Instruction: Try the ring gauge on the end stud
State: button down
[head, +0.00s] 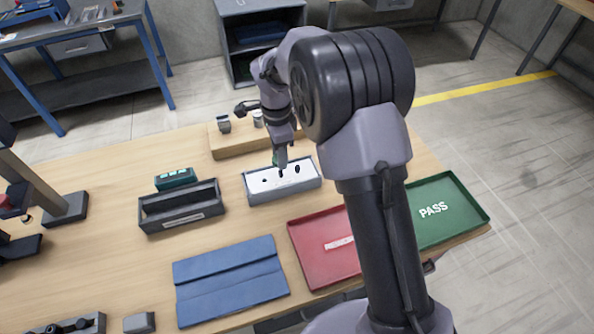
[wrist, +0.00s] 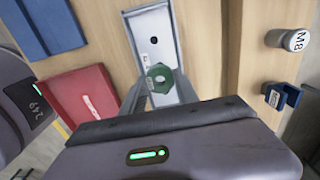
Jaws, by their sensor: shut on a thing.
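The green, hex-shaped ring gauge (wrist: 160,76) is between the fingertips of my gripper (wrist: 150,92) in the wrist view. The gripper is shut on it and holds it over the white-topped grey tray (wrist: 158,12). One dark stud (wrist: 153,40) shows in the tray, clear of the gauge. I cannot tell whether the gauge touches a stud; my gripper hides part of the tray.
A wooden stand (head: 231,143) lies behind the tray; an M8 plug (wrist: 298,40) and a blue gauge (wrist: 282,96) are there. A dark bin (head: 180,217) and green device (head: 175,179) are left. A blue mat (head: 230,281), red tray (head: 318,265) and green PASS tray (head: 447,212) lie nearer.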

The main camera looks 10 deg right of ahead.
aim_at(297, 166)
jog(key=shift+d+r+p, duration=0.2)
jog(key=shift+r+p, duration=0.05)
jog(key=shift+p, duration=0.3)
jog(key=d+p, duration=0.1)
jog(key=p, duration=0.1)
jog(key=d+r+p, duration=0.1)
jog(key=p, duration=0.2)
jog(key=w+d+p, duration=0.1)
jog(key=d+p, duration=0.1)
jog(key=shift+r, duration=0.4)
jog(key=shift+d+f+p, duration=0.1)
jog(key=shift+d+p, duration=0.15)
jog(key=shift+p, duration=0.2)
jog(key=shift+f+b, duration=0.35)
jog(key=shift+f, duration=0.05)
notch_tip(297, 166, down, 4)
jog(key=b, duration=0.4)
jog(key=shift+f, duration=0.15)
jog(key=shift+f+b, duration=0.75)
jog(key=shift+b, duration=0.15)
jog(key=shift+r, duration=0.1)
jog(key=shift+r+p, duration=1.9)
jog(key=shift+r, duration=1.05)
